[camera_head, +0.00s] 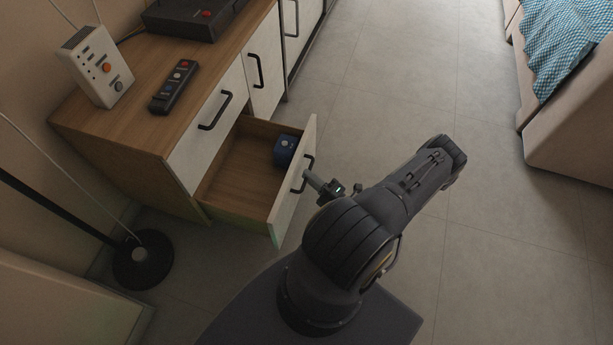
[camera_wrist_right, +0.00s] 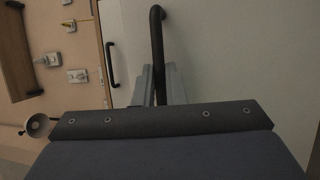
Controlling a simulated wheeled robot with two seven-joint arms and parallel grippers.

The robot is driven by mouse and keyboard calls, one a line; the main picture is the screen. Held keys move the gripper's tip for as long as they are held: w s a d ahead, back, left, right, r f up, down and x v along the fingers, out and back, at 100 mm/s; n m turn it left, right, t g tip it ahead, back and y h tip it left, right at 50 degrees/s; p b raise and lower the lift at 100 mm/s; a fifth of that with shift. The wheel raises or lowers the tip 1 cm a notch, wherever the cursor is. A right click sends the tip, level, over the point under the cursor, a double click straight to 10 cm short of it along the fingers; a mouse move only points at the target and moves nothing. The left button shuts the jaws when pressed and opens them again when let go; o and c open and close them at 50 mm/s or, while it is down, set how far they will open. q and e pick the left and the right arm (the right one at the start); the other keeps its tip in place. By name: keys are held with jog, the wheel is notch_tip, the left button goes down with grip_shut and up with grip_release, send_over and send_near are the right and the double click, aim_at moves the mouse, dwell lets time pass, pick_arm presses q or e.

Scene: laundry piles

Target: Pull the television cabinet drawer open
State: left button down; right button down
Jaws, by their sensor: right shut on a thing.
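The television cabinet (camera_head: 115,145) stands at the left in the head view, with a wood top and white fronts. Its lower drawer (camera_head: 292,190) is pulled out, and its wooden inside shows with a small blue object (camera_head: 285,150) in it. My right gripper (camera_head: 312,178) is at the drawer's front, shut on its black bar handle (camera_head: 302,172). In the right wrist view the handle (camera_wrist_right: 157,50) runs between the fingers (camera_wrist_right: 158,85) against the pale drawer front. The upper drawer (camera_head: 205,135) is closed. My left gripper is not in view.
A white box with knobs (camera_head: 97,68), a dark remote (camera_head: 173,88) and a black device (camera_head: 190,15) are on the cabinet top. A round black stand base (camera_head: 142,258) is on the floor at the left. A bed or sofa with a blue checked cloth (camera_head: 565,45) is at the right. Tiled floor between is clear.

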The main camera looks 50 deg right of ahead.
jog(key=c, duration=1.5)
grip_release()
jog(key=s, duration=0.2)
jog(key=s+f, duration=0.1)
jog(key=s, duration=0.2)
jog(key=s+p, duration=0.1)
jog(key=s, duration=0.1)
jog(key=shift+s+f, duration=0.2)
jog(key=shift+s, duration=0.15)
